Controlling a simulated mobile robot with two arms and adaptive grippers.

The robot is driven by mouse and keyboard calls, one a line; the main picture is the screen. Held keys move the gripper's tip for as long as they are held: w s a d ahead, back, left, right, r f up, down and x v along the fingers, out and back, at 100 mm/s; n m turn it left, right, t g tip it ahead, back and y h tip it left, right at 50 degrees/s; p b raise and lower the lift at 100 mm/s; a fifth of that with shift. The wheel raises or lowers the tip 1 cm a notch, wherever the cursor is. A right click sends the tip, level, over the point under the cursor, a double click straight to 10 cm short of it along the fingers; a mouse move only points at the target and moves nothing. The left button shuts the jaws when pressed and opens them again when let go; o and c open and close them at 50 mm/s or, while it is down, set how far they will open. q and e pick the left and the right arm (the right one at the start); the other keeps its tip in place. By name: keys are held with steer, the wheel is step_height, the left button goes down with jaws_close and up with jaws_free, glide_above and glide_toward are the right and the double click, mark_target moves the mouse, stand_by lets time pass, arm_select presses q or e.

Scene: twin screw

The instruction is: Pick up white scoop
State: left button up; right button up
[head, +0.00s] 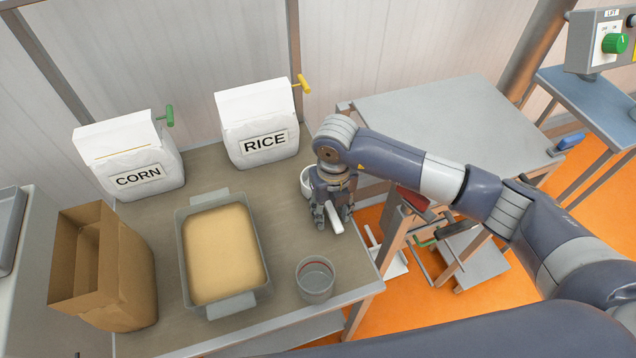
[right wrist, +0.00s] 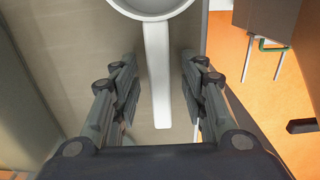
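The white scoop (head: 306,181) lies on the grey table near its right edge, with its bowl partly hidden behind my right gripper. My right gripper (head: 333,222) is over the scoop's handle, pointing down. In the right wrist view the scoop's handle (right wrist: 158,75) runs between the two open fingers of the right gripper (right wrist: 163,100), with a gap on each side. The bowl is cut off at the top of that view. My left gripper is not in view.
A tray of grain (head: 222,252), a clear cup (head: 315,279), an open brown paper bag (head: 103,266), a CORN bag (head: 128,153) and a RICE bag (head: 257,124) stand on the table (head: 282,202). Another grey table (head: 440,115) stands behind my right arm.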

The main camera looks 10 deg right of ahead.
steer(key=shift+f, duration=0.25)
steer(key=c, duration=0.8)
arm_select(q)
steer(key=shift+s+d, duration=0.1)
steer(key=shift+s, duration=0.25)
arm_select(e)
jaws_close()
steer(key=shift+w+r, duration=0.1)
steer(key=shift+r, duration=0.05)
step_height(320, 180, up, 8)
steer(key=shift+r+b, duration=0.2)
steer(key=shift+b, duration=0.8)
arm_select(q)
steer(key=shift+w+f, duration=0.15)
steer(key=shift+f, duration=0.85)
arm_select(e)
steer(key=shift+r, duration=0.75)
